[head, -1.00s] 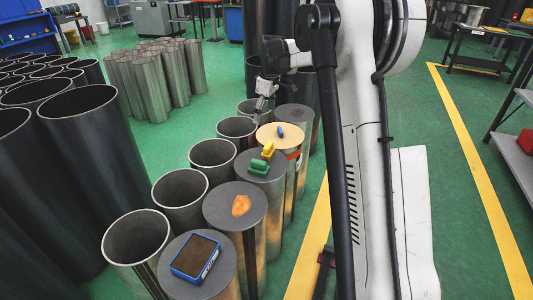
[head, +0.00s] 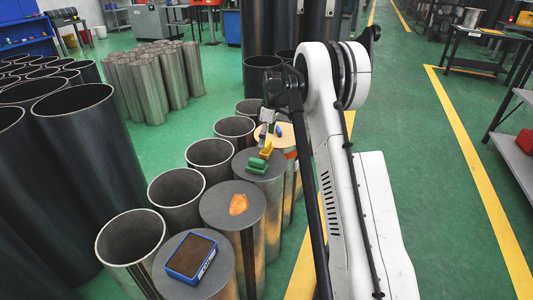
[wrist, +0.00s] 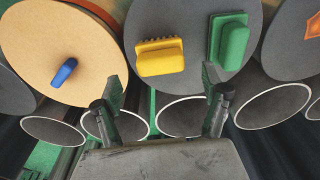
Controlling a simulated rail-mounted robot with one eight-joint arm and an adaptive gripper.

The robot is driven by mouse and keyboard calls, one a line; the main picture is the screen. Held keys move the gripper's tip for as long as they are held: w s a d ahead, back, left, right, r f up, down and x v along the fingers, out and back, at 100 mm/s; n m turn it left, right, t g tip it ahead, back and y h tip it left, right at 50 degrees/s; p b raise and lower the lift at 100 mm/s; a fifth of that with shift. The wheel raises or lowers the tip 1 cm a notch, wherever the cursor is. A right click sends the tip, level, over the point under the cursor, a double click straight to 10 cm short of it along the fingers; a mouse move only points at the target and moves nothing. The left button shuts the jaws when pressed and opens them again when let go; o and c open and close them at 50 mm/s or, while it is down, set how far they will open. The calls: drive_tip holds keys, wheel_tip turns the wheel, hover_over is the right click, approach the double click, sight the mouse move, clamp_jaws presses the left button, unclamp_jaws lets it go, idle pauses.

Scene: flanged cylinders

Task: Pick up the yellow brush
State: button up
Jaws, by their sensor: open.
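The yellow brush (wrist: 160,57) lies on a round grey cylinder top (wrist: 180,15) near its edge, bristle side toward the top of the wrist view. It also shows in the head view (head: 266,150), just below my gripper. My gripper (wrist: 163,90) is open and empty. In the wrist view its two fingers are apart, one to the lower left and one to the lower right of the brush, not touching it. In the head view my gripper (head: 265,130) hangs over the row of cylinders, partly hidden by my arm.
A green brush-like object (wrist: 233,43) lies beside the yellow brush on the same top. A blue piece (wrist: 64,70) lies on the tan top to the left. Open pipes (wrist: 182,116) stand alongside. An orange piece (head: 238,204) and a blue box (head: 192,257) lie on nearer tops.

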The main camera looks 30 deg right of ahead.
sight(266, 149)
drive_tip(key=f+b, duration=0.1)
drive_tip(key=f, duration=0.2)
drive_tip(key=f+b, duration=0.1)
drive_tip(key=f, duration=0.2)
drive_tip(key=shift+w+a+f, duration=0.1)
drive_tip(key=shift+a+f, duration=0.1)
drive_tip(key=shift+f, duration=0.15)
drive_tip(key=c, duration=1.5)
drive_tip(key=shift+r, duration=0.1)
drive_tip(key=shift+r, duration=0.15)
wheel_tip(266, 149, up, 4)
drive_tip(key=shift+p, duration=0.75)
drive_tip(key=s+a+r+p, duration=0.1)
drive_tip(key=a+r, duration=0.1)
drive_tip(key=a, duration=0.1)
drive_tip(key=s+a+r+p, duration=0.1)
drive_tip(key=a+r, duration=0.1)
drive_tip(key=a, duration=0.2)
drive_tip(key=s+a+r+p, duration=0.1)
drive_tip(key=a+r, duration=0.1)
drive_tip(key=a, duration=0.2)
drive_tip(key=shift+a+r, duration=0.15)
drive_tip(key=shift+r, duration=0.2)
drive_tip(key=o, duration=0.8)
drive_tip(key=c, duration=0.4)
